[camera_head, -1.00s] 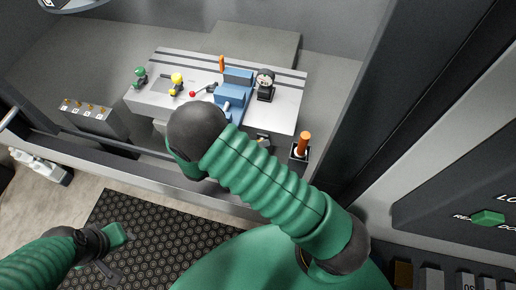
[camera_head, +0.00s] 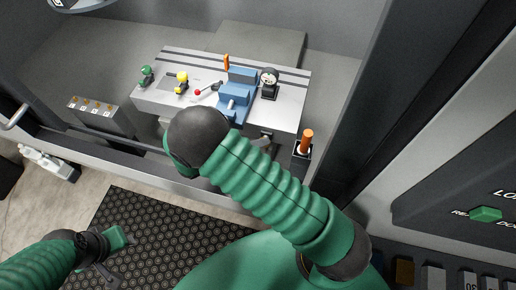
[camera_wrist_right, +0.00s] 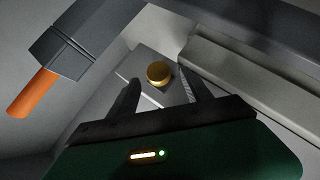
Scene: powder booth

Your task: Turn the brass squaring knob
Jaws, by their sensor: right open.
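The brass knob (camera_wrist_right: 158,74) is round and sits on a light grey block in the right wrist view. My right gripper (camera_wrist_right: 160,78) is open, with its two dark fingers apart on either side of the knob in the picture. I cannot tell whether they touch it. In the head view the knob is not visible, and my right arm covers much of the area in front of the bench plate (camera_head: 150,99). My left gripper (camera_head: 112,241) is low at the left over the dark mat, and its jaws are unclear.
An orange-handled tool stands in a dark holder (camera_head: 302,153) right of the plate; its handle (camera_wrist_right: 34,93) also shows in the wrist view. The plate carries a blue fixture (camera_head: 236,95), a dial gauge (camera_head: 269,80), and yellow (camera_head: 182,77) and green (camera_head: 146,73) pieces. A dark wall rises at right.

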